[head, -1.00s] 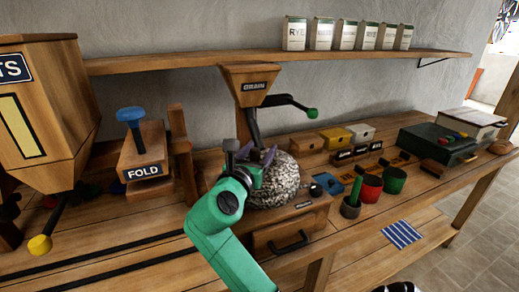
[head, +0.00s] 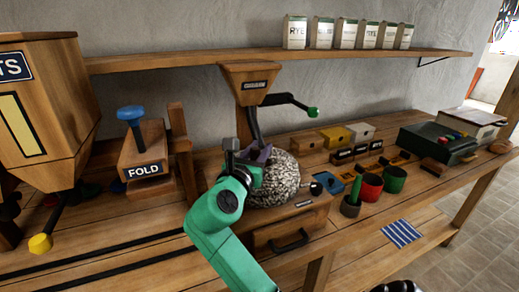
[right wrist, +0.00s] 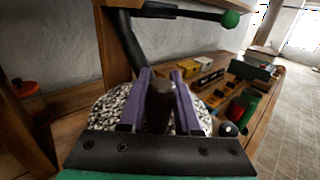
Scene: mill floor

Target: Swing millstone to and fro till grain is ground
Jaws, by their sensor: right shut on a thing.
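The round speckled millstone (head: 274,182) sits on its wooden mill base (head: 300,215) on the bench, under the wooden grain hopper (head: 249,83). My right gripper (head: 259,154), with purple fingers, is at the top left of the stone. In the right wrist view, its fingers are shut on a dark upright handle (right wrist: 160,103) over the speckled stone (right wrist: 112,103). The hopper's arm with a green knob (head: 313,112) points right, above the stone. No grain or flour is clearly visible. My left gripper is not in view.
A wooden press marked FOLD (head: 147,155) stands left of the stone. A drawer (head: 290,240) is below it. Red (head: 371,187) and green cups (head: 393,180) stand to the right. A shelf with several packets (head: 322,34) runs above. A striped cloth (head: 402,233) lies lower right.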

